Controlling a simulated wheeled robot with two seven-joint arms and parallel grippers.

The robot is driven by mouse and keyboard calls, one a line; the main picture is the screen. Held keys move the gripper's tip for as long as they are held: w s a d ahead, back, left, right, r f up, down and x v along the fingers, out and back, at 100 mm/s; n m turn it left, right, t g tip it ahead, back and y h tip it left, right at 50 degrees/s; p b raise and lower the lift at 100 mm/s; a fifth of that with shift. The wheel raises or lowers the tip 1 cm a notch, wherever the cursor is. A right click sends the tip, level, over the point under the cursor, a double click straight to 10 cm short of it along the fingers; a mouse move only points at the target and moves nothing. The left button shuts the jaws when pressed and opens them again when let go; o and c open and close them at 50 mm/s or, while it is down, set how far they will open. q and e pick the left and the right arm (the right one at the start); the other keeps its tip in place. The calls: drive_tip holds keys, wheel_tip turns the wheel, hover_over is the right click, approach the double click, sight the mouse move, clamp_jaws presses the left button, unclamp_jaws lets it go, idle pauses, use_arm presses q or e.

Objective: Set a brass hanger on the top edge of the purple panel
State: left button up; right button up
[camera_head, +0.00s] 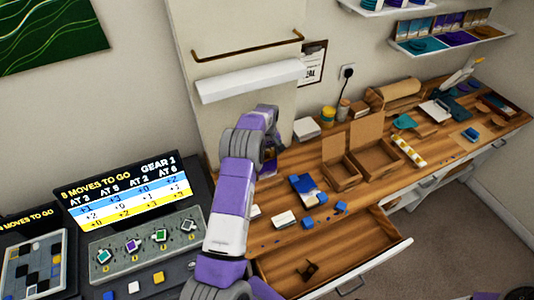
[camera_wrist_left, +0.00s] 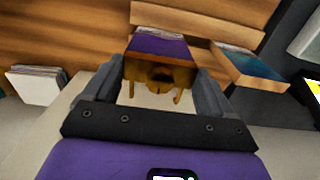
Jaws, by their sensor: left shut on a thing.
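In the left wrist view my left gripper (camera_wrist_left: 160,93) is shut on a brass hanger (camera_wrist_left: 158,76), a yellow-brown piece held between the two grey fingers. Just beyond it is the purple panel (camera_wrist_left: 160,47), a flat purple face with a pale edge. The hanger overlaps the panel's near side in this view; I cannot tell whether they touch. In the head view my left arm reaches up and bends down over the left end of the workbench, and it largely hides the gripper, hanger and panel. My right gripper does not show.
The wooden workbench (camera_head: 335,189) holds open cardboard boxes (camera_head: 375,158), a blue-covered item (camera_head: 307,189) and small blue blocks. An open drawer (camera_head: 335,262) juts out below, with a small dark brown piece (camera_head: 307,270) inside. A control panel (camera_head: 145,254) and screen stand at left.

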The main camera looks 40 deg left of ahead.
use_arm(q)
drive_tip(key=shift+f+b, duration=0.3)
drive_tip(key=shift+f, duration=0.1)
drive_tip(key=shift+s+d+f, duration=0.2)
drive_tip(key=shift+f, duration=0.1)
idle(0.8)
drive_tip(key=shift+b, duration=0.3)
idle(0.4)
drive_tip(key=o, duration=0.9)
drive_tip(key=shift+a+r+p, duration=0.1)
drive_tip(key=shift+r+p, duration=0.3)
drive_tip(key=shift+r, duration=0.1)
drive_tip(key=r+p, duration=0.2)
drive_tip(key=r, duration=0.1)
drive_tip(key=r+p, duration=0.1)
drive_tip(key=r, duration=0.3)
drive_tip(key=shift+w+a+r+p, duration=0.1)
drive_tip(key=shift+w+r+p, duration=0.1)
drive_tip(key=shift+p, duration=0.2)
